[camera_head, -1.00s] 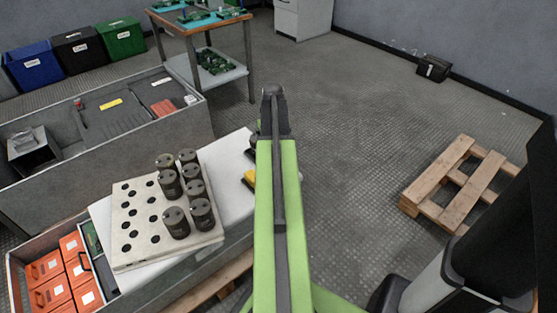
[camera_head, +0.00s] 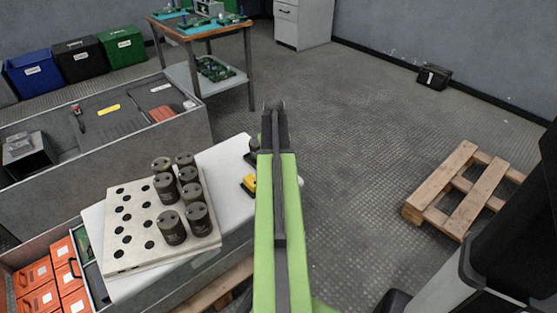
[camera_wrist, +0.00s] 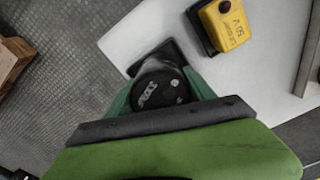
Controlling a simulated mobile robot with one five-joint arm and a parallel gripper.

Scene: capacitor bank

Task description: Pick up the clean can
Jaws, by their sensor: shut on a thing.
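My gripper (camera_wrist: 160,92) is shut on a dark round can (camera_wrist: 158,88), seen end-on in the wrist view with pale marks on its top. In the head view my gripper (camera_head: 274,122) is right of the white bench top, and my arm mostly hides the held can. Several dark grey cans (camera_head: 172,229) stand upright in the right part of a pale holed board (camera_head: 122,252). I cannot tell from these frames how clean each can is.
A yellow and black device (camera_wrist: 224,22) lies on the white bench top (camera_head: 225,160) close to the held can. A grey trough (camera_head: 100,150) and orange boxes (camera_head: 38,285) are at the left. A wooden pallet (camera_head: 458,200) lies at the right. The middle floor is clear.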

